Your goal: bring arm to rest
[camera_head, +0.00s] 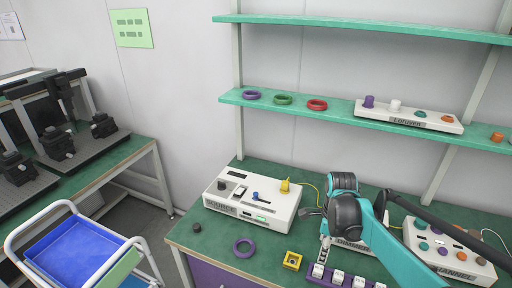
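My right arm reaches in from the lower right over the green workbench (214,243), with its grey and black wrist near the middle of the bench. My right gripper (324,246) points down beside the box labelled "DIMMER" (352,243), above the back of a purple rack with white pieces (338,277). Its fingers are small and partly hidden, so I cannot tell whether they are open or shut. My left arm and gripper are not in view.
A white "SOURCE" box (232,207) with a yellow plug (285,186) stands left of my arm. A "CHANNEL" box (446,254) is at right. A shelf (340,113) hangs behind. A blue-tray cart (78,257) stands left.

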